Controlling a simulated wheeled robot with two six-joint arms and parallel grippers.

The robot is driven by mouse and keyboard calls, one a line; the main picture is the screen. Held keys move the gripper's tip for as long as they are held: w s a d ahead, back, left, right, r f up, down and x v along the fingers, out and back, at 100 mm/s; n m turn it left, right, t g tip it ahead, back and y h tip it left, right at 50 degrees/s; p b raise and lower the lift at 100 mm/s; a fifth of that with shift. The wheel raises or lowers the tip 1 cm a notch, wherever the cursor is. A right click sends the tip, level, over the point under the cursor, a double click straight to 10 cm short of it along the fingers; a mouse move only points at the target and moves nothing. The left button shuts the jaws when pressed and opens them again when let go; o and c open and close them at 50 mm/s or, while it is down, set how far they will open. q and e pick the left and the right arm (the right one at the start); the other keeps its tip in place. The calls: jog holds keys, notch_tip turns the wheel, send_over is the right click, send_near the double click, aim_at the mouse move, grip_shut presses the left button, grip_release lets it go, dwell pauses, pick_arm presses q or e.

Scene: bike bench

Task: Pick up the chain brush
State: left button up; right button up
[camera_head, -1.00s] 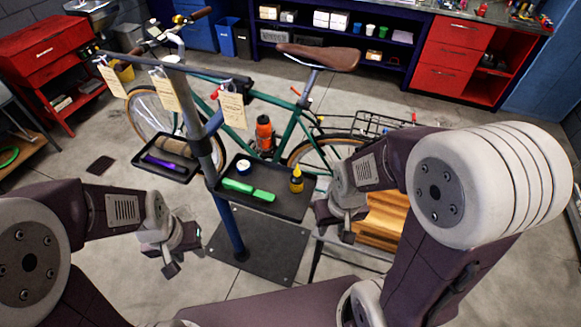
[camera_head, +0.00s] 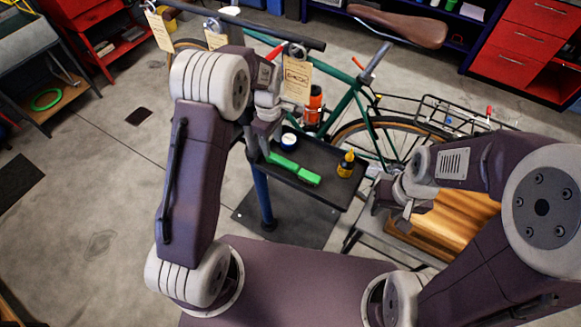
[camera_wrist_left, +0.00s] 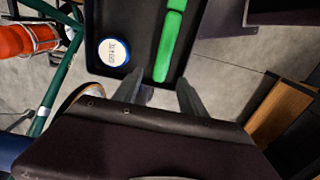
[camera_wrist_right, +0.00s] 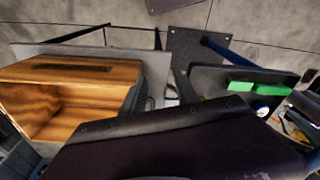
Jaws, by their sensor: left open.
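The green chain brush (camera_head: 293,168) lies on the dark tray (camera_head: 322,157) of the bike stand. In the left wrist view the brush (camera_wrist_left: 167,48) lies just beyond the fingertips, nearer the right finger. My left gripper (camera_head: 257,150) is open and empty at the tray's left edge, beside the brush and apart from it. The brush also shows in the right wrist view (camera_wrist_right: 255,88), at the right. My right gripper (camera_head: 392,203) is open and empty, to the right of the tray near a wooden crate.
A blue-and-white round tin (camera_head: 289,141) and a yellow bottle (camera_head: 346,163) stand on the same tray, close to the brush. Paper tags (camera_head: 297,82) hang above it. An orange bottle (camera_head: 314,103) is on the bike behind. The wooden crate (camera_head: 455,222) stands at the right.

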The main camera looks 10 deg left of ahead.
aim_at(274, 155)
pick_arm(q)
jog(key=shift+w+f, duration=0.15)
jog(key=shift+f, duration=0.35)
jog(key=shift+w+f, duration=0.15)
jog(key=shift+f, duration=0.35)
jog(key=shift+s, duration=0.15)
jog(key=f, duration=0.3)
jog(key=f+p, duration=0.1)
jog(key=shift+s+d+f, duration=0.1)
jog(key=shift+s+f, duration=0.25)
jog(key=shift+f, duration=0.05)
jog(key=shift+w+f, duration=0.1)
jog(key=shift+f, duration=0.05)
grip_shut()
